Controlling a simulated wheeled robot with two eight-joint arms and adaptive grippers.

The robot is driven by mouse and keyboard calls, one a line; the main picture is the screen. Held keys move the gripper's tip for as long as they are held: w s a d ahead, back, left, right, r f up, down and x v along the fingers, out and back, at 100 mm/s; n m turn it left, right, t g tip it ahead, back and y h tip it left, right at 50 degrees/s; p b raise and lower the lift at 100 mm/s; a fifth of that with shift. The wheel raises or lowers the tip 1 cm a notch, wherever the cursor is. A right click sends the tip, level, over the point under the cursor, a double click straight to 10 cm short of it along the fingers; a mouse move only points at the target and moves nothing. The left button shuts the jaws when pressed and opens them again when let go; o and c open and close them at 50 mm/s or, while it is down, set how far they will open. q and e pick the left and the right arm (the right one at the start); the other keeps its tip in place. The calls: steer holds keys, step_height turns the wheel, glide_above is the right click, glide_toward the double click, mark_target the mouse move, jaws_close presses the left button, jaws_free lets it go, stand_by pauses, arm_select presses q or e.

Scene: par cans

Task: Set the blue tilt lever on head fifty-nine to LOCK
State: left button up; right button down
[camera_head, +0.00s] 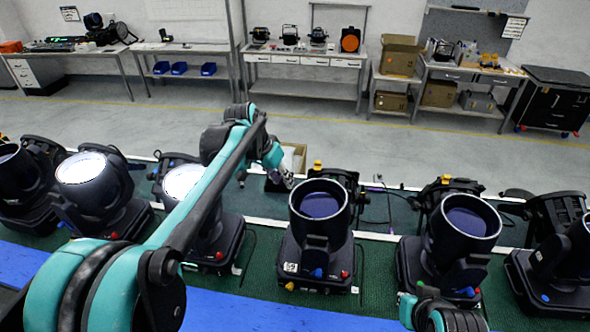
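Several black par-can heads stand in a row on the green mat. The middle head (320,205) has its dark lens facing up and a white tag (290,267) too small to read. A blue lever (318,273) shows low on its front, between a yellow knob (290,286) and a red knob (345,274). I cannot tell which head is fifty-nine. My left gripper (287,182) hangs behind and left of the middle head, apart from its blue lever; its fingers are too small to judge. Part of my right arm shows at the bottom right; its gripper is not visible.
Two lit heads (85,170) stand on the left, one partly behind my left arm. Another head (450,235) stands to the right, near my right arm. An open cardboard box (294,157) sits behind the row. Workbenches line the far wall beyond clear floor.

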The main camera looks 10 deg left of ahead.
mark_target(291, 193)
arm_select(q)
steer(key=x, duration=0.7)
steer(key=shift+d+f, duration=0.1)
steer(key=shift+f, duration=0.05)
steer(key=shift+c, duration=0.4)
jaws_close()
